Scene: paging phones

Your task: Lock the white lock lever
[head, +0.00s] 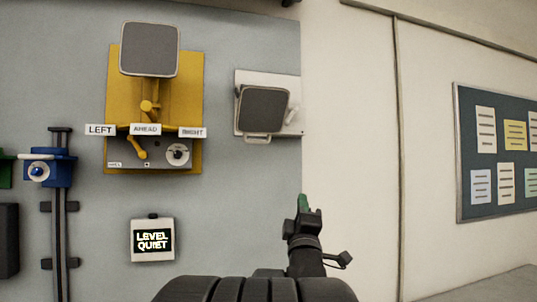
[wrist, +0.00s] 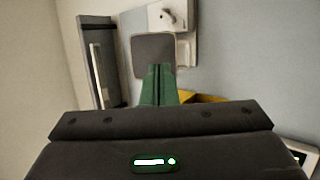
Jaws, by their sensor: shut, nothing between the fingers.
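A white wall plate (head: 285,80) is mounted near the right edge of the grey panel. A dark square pad with a light rim (head: 263,108) stands in front and hides much of it. A small pale part (head: 294,114), possibly the white lock lever, shows at the pad's right edge; its position cannot be read. In the wrist view, the pad (wrist: 153,52) and the white plate (wrist: 172,16) are beyond my fingers. My gripper (head: 303,203) is below and right of the plate in the head view. Its green fingers (wrist: 159,84) are shut and empty, overlapping the pad's lower edge in the wrist view.
A yellow unit (head: 194,90) with its own square pad and labels LEFT, AHEAD, RIGHT is to the left. Below it is a LEVEL QUIET display (head: 153,240). A blue slider (head: 58,172) on a rail is farther left. A noticeboard (head: 465,150) hangs on the right wall.

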